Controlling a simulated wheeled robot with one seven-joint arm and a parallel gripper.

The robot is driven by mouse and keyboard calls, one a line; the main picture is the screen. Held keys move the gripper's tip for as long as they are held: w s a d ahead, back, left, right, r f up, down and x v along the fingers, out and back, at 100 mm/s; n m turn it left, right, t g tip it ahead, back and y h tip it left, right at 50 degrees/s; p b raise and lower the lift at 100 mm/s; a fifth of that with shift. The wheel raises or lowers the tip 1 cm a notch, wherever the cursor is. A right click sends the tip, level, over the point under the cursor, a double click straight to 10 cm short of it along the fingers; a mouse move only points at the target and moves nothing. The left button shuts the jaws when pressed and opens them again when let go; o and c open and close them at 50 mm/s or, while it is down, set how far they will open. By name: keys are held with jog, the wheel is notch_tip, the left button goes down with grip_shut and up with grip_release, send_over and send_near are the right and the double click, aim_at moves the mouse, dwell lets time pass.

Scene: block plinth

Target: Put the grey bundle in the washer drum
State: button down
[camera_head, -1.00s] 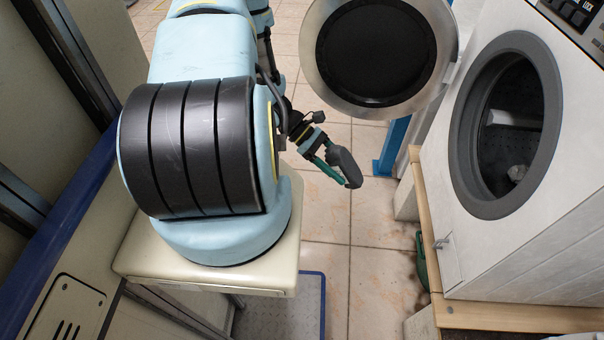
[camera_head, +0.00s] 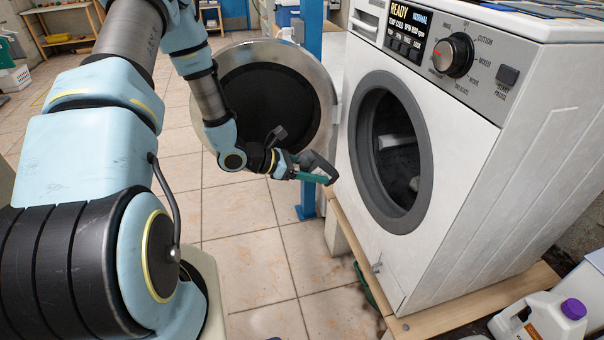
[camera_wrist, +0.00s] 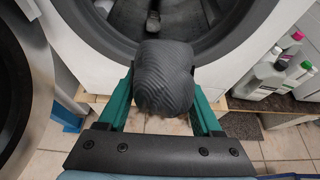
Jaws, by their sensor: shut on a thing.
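The grey bundle (camera_wrist: 165,77) is a ribbed dark-grey roll held between the green fingers of my gripper (camera_wrist: 162,100) in the wrist view. In the head view the bundle (camera_head: 318,166) shows at the tip of my gripper (camera_head: 312,176), left of the washer's round opening. The washer (camera_head: 470,150) is white, with a dark-grey ring (camera_head: 424,170) around its open drum (camera_head: 395,140). In the wrist view the lower rim (camera_wrist: 215,40) of the opening lies just beyond the bundle. A pale bar and a small light lump show inside the drum.
The round washer door (camera_head: 322,75) stands swung open to the left, behind my arm. A wooden plinth (camera_head: 440,316) carries the washer. A white jug with a purple cap (camera_head: 545,318) stands at lower right. Several bottles (camera_wrist: 265,75) show right in the wrist view. Tiled floor is open at left.

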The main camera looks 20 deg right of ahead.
jog(key=s+d+f+b, duration=0.1)
jog(key=s+d+b, duration=0.15)
jog(key=d, duration=1.15)
jog(key=s+d+f+b, duration=0.1)
jog(key=s+d+f, duration=0.15)
jog(key=d, duration=1.15)
jog(key=s+d+f+b, duration=0.1)
jog(key=d+f+b, duration=0.1)
jog(key=s+d+f+b, duration=0.1)
jog(key=d+f+b, duration=0.1)
jog(key=d+b, duration=0.1)
jog(key=s+d+f+b, duration=0.2)
jog(key=b, duration=0.1)
jog(key=shift+d, duration=0.4)
jog(key=shift+s+d+f+b, duration=0.15)
jog(key=shift+d+b, duration=0.2)
jog(key=shift+b, duration=0.1)
jog(key=shift+s+d+f+b, duration=0.1)
jog(key=shift+d+f+b, duration=0.05)
jog(key=shift+d+b, duration=0.25)
grip_release()
jog(key=shift+a, duration=0.1)
jog(key=p+v, duration=0.2)
jog(key=v, duration=0.5)
